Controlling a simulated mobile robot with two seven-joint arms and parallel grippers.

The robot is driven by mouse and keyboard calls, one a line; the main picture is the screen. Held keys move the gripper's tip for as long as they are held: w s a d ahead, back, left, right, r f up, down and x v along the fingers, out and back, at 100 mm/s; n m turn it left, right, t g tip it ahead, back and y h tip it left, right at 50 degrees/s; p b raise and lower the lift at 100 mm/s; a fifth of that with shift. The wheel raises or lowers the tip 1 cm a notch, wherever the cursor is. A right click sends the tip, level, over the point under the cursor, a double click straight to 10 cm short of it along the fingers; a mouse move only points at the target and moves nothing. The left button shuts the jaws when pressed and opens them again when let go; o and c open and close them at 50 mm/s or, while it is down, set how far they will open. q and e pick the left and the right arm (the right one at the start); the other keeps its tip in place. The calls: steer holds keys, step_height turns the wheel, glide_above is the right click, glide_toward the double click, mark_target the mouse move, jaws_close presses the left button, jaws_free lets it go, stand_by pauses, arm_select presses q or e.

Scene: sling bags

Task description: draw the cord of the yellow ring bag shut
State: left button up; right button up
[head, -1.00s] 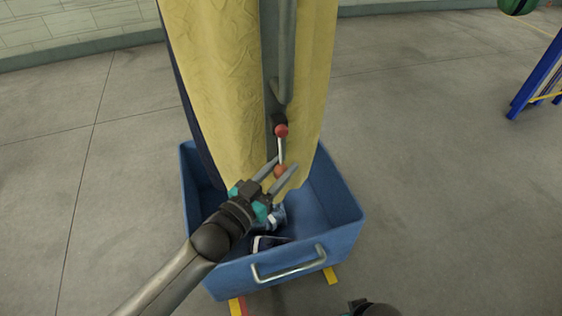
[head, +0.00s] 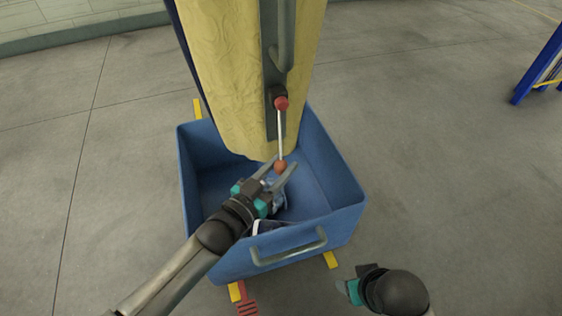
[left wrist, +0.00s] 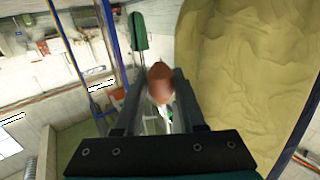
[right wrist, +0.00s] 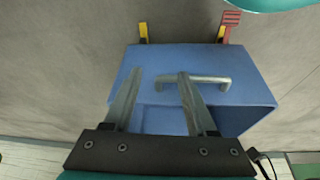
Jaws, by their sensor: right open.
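The yellow bag (head: 232,75) hangs upright over a blue bin, its lower end narrowed and gathered. A pale cord (head: 281,135) runs from a red ball (head: 281,103) on the bag's grey strip down to an orange-brown bead (head: 281,166). My left gripper (head: 283,168) is shut on this bead below the bag; the bead sits between its fingers in the left wrist view (left wrist: 160,82). The bag fills the right of that view (left wrist: 240,60). My right gripper (right wrist: 160,75) is open and empty, in front of the bin; in the head view it is partly hidden by its wrist.
The blue bin (head: 345,215) stands under the bag, with a metal handle (head: 290,253) on its near wall and dark items inside. Yellow floor marks (head: 331,259) lie by its corners. A blue frame (head: 540,65) stands far right.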

arm_select(q)
steer(key=o, duration=0.4)
steer(key=shift+w+r, duration=0.1)
steer(key=shift+r, duration=0.1)
steer(key=shift+a, duration=0.15)
steer(key=shift+s+a+r+p, duration=0.1)
steer(key=shift+s+a+p, duration=0.05)
steer(key=shift+s+p, duration=0.2)
steer(key=shift+p+v, duration=2.2)
steer(key=shift+v, duration=5)
arm_select(e)
steer(key=s+d+f+g, duration=0.1)
steer(key=s+f, duration=0.3)
steer(key=f, duration=0.6)
steer(key=shift+g, duration=0.3)
arm_select(q)
steer(key=shift+f, duration=0.25)
